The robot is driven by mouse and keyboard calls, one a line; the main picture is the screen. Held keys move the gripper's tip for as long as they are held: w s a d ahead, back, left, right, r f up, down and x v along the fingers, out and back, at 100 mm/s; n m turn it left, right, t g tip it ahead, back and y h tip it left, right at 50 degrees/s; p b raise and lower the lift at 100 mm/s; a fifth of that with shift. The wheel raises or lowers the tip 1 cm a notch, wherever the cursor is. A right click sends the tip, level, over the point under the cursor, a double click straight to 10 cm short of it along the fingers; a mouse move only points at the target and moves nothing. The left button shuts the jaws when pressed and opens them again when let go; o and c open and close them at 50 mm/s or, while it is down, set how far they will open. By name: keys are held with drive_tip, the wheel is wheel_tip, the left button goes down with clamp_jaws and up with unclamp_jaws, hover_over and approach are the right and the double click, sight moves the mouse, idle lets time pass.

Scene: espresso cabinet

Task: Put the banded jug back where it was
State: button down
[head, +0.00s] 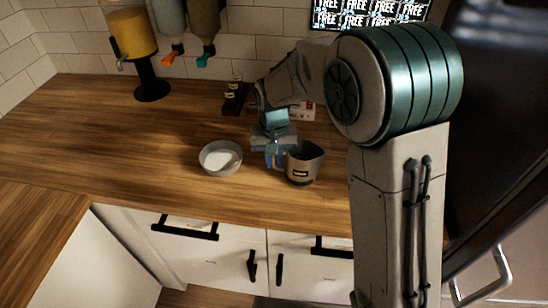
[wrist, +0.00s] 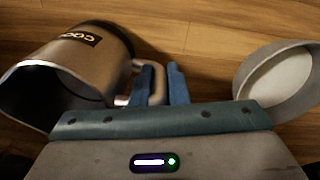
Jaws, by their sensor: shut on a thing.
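The jug (head: 303,167) is grey metal with a dark label and a pouring lip. It is upright at the counter's front, just right of my gripper (head: 273,157); I cannot tell whether its base touches the wood. In the wrist view the jug (wrist: 75,62) shows its open mouth, its label and a dark band near its base. My gripper's blue fingers (wrist: 163,85) are shut on its handle (wrist: 157,82). The spot where the jug stood before is not marked in these views.
A grey bowl with white contents (head: 207,166) stands just left of my gripper; its rim (wrist: 258,75) is near in the wrist view. Behind are a dark small rack (head: 233,98), a juice dispenser (head: 133,35) and hanging bottles (head: 204,25). The counter's left (head: 90,140) is clear.

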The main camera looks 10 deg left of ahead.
drive_tip(key=shift+f, duration=0.2)
drive_tip(key=c, duration=1.4)
unclamp_jaws()
drive_tip(key=shift+r, duration=0.15)
wheel_tip(320, 180, up, 12)
drive_tip(key=shift+r+b, duration=0.1)
drive_tip(key=shift+b, duration=0.2)
drive_tip(key=s+d+f+m+t, duration=0.1)
drive_tip(key=s+d+f+t, duration=0.1)
drive_tip(key=s+d, duration=1.7)
drive_tip(key=shift+s+d+m+t, duration=0.25)
drive_tip(key=shift+d+m+t, duration=0.2)
drive_tip(key=shift+d, duration=0.7)
